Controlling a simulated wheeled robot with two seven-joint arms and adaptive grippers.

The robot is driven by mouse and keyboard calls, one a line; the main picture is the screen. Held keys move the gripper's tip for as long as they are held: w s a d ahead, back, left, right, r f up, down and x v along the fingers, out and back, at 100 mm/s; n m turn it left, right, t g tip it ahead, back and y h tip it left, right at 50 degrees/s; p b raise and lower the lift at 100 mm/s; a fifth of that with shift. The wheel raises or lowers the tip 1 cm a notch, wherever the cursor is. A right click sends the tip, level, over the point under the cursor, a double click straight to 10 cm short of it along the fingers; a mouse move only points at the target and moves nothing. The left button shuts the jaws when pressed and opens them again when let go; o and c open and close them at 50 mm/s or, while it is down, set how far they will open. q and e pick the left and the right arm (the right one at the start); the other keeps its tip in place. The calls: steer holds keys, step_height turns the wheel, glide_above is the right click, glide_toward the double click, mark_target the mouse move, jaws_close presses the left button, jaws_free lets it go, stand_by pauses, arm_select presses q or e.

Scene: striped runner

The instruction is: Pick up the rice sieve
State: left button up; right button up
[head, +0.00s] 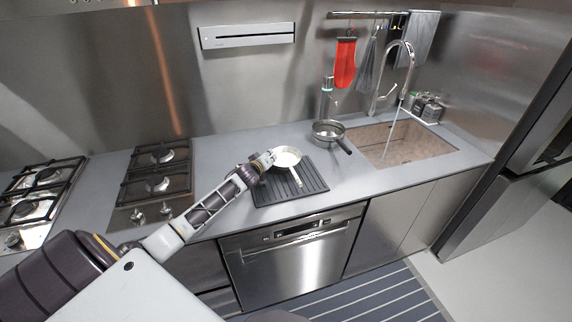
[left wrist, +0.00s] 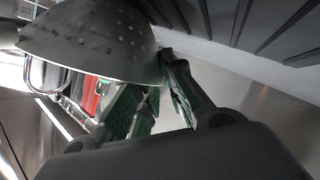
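The rice sieve (head: 287,155) is a shallow round bowl with a pale inside and a short handle. It sits on the dark ridged mat (head: 312,180). In the left wrist view its grey perforated side (left wrist: 90,40) fills the upper left. My left gripper (head: 267,160) is at the sieve's left rim. In the left wrist view my left gripper (left wrist: 150,85) has its green-padded fingers apart, with the sieve's rim close to the tips. I cannot tell whether they touch it. My right gripper is not in view.
A steel pan with a dark handle (head: 328,130) stands right of the mat, beside the sink (head: 405,150) and its tall faucet (head: 398,62). A gas hob (head: 155,185) lies to the left. Red and grey items (head: 345,62) hang from a wall rail. The counter between hob and mat has free room.

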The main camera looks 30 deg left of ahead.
arm_select(q)
jaws_close()
steer(key=shift+r, duration=0.65)
step_height(320, 180, up, 9)
steer(key=shift+b, duration=0.3)
steer(key=shift+f, duration=0.15)
stand_by(0.3)
